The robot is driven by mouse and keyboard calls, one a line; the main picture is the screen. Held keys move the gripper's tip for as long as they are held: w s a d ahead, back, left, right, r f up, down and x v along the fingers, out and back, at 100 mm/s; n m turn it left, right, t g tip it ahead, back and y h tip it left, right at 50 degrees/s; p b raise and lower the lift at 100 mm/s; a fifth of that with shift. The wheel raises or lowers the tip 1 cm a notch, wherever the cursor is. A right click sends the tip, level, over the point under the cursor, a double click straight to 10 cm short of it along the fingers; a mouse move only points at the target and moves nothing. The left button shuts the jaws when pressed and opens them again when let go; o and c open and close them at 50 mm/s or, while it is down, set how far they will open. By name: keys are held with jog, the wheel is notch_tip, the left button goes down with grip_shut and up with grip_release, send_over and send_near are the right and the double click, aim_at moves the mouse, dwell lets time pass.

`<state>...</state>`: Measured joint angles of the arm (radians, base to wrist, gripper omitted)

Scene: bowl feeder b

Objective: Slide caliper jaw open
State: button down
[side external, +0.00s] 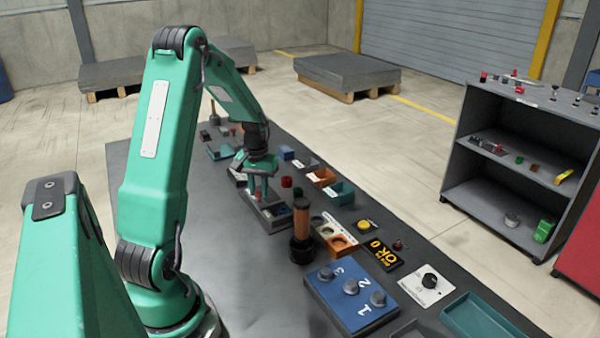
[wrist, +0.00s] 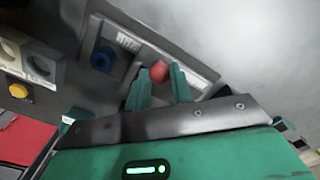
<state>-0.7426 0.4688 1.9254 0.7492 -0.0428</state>
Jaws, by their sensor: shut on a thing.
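In the wrist view a red round knob (wrist: 159,71) sits between the two teal fingertips of my gripper (wrist: 160,84). My gripper is shut on this knob. The knob is on a long grey fixture (wrist: 185,62), which looks like the caliper, with a white marked label (wrist: 128,42) near one end. In the side view my gripper (side external: 260,192) points down at the grey fixture (side external: 272,217) on the dark bench. The fingers hide part of the fixture, and the jaw's opening cannot be made out.
A red cylinder (side external: 287,182) stands just right of my gripper. A tall brown-and-black post (side external: 301,225) stands nearer the camera. Orange and teal bins (side external: 341,192) lie to the right, and a blue numbered block (side external: 350,298) is in front. The bench's left part (side external: 225,255) is clear.

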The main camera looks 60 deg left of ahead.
jog(key=shift+a, duration=0.75)
jog(key=c, duration=1.2)
grip_release()
jog(key=shift+r, duration=0.15)
notch_tip(320, 180, up, 8)
jog(key=shift+f, duration=0.2)
